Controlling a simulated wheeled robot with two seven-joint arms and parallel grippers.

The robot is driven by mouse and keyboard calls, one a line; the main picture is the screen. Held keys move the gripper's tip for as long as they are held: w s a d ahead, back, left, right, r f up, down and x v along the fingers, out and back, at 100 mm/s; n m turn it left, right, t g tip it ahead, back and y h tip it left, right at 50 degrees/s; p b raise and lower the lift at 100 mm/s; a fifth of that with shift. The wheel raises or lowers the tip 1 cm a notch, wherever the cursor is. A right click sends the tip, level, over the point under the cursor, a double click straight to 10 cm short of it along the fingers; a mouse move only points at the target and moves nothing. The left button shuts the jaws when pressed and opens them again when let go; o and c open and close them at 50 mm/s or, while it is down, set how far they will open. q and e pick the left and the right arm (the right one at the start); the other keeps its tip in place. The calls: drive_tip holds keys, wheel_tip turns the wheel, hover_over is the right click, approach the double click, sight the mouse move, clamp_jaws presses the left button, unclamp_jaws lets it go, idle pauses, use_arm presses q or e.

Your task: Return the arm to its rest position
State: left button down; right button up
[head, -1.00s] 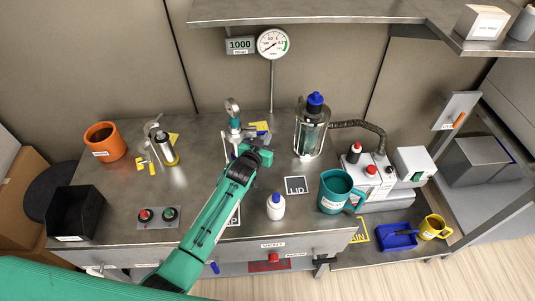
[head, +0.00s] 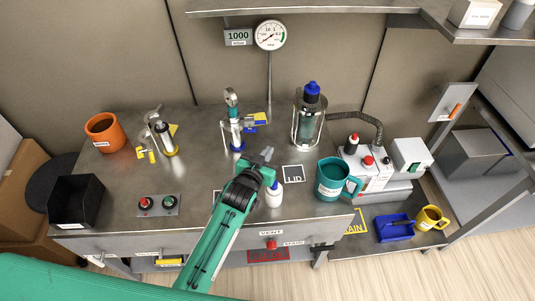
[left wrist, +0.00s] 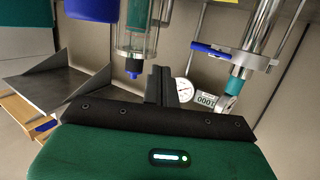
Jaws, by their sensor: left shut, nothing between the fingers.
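My left gripper (head: 264,158) is above the front middle of the steel bench (head: 110,185), shut and empty. In the head view its green arm comes up from the bottom and partly covers a white bottle (head: 274,195). In the left wrist view the shut dark fingers (left wrist: 159,85) point towards the back wall and gauge. A clear vessel with a blue cap (head: 310,112) stands behind and to the right of the gripper. A metal fixture with a small gauge (head: 234,125) stands behind and to the left. My right gripper is not in view.
An orange pot (head: 105,132), a black bin (head: 76,201) and a metal clamp fixture (head: 161,135) are on the left. A teal mug (head: 334,180), a pump (head: 372,165), a blue tray (head: 393,228) and a yellow mug (head: 430,218) are on the right. A shelf (head: 310,6) overhangs the back.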

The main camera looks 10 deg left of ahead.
use_arm(q)
drive_tip(key=s+a+f+g+y, duration=0.1)
drive_tip(key=s+a+g, duration=0.35)
drive_tip(key=s, duration=0.65)
drive_tip(key=s+a+f+n+g+y, duration=0.1)
drive_tip(key=s+a+g+y, duration=0.15)
drive_tip(key=s+a, duration=0.65)
drive_tip(key=s+a+f+g, duration=0.15)
drive_tip(key=s+g, duration=0.35)
drive_tip(key=s, duration=0.9)
wheel_tip(320, 180, down, 28)
drive_tip(key=f, duration=0.1)
drive_tip(key=s+a+f+g, duration=0.1)
drive_tip(key=s+a+f, duration=0.1)
drive_tip(key=s+f, duration=0.8)
drive_tip(key=s+a+f+g, duration=0.1)
drive_tip(key=s+a+f, duration=0.1)
drive_tip(key=s+f, duration=0.8)
drive_tip(key=shift+f, duration=0.55)
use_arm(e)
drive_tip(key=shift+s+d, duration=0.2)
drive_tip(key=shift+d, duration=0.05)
